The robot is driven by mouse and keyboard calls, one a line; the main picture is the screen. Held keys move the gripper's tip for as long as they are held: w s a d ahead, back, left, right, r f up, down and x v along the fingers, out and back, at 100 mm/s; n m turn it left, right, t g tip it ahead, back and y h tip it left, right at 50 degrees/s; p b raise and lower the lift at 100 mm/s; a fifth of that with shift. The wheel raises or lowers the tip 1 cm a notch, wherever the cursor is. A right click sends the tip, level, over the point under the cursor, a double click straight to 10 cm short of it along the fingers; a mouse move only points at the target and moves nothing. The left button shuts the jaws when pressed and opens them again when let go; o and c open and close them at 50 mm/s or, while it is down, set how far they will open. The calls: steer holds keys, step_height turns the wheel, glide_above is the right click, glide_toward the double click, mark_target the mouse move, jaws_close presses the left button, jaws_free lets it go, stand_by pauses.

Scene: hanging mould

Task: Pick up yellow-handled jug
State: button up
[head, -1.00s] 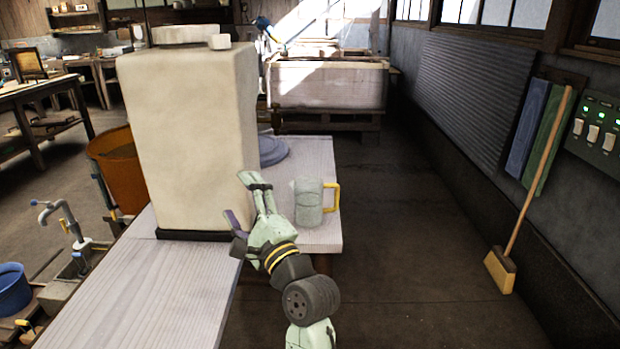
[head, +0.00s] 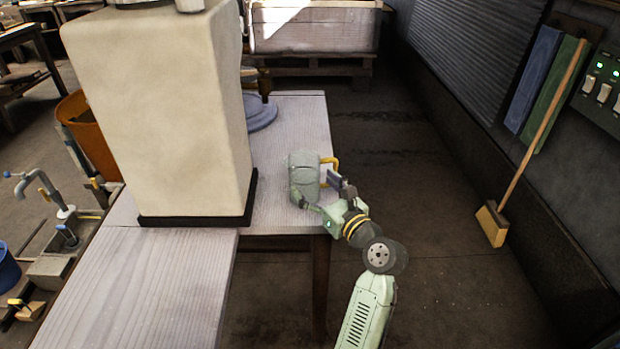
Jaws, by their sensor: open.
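The yellow-handled jug (head: 303,176) stands upright on the pale wooden table, near its right edge. Its body is grey-green and its yellow handle (head: 331,163) points right, toward the table's edge. My gripper (head: 322,190) is open at the near right side of the jug. One finger is by the lower front of the body and the other is near the handle. The fingers partly cover the jug's lower right side. I cannot tell whether they touch it.
A tall cream block (head: 160,115) on a dark base stands left of the jug. A blue-grey round disc (head: 259,112) lies behind on the table (head: 290,115). A broom (head: 520,160) leans on the right wall. The floor right of the table is clear.

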steer(key=p+x, duration=0.1)
steer(key=x, duration=0.4)
steer(key=shift+w, duration=0.15)
steer(key=shift+c, duration=0.3)
steer(key=c, duration=0.9)
steer(key=shift+r, duration=0.1)
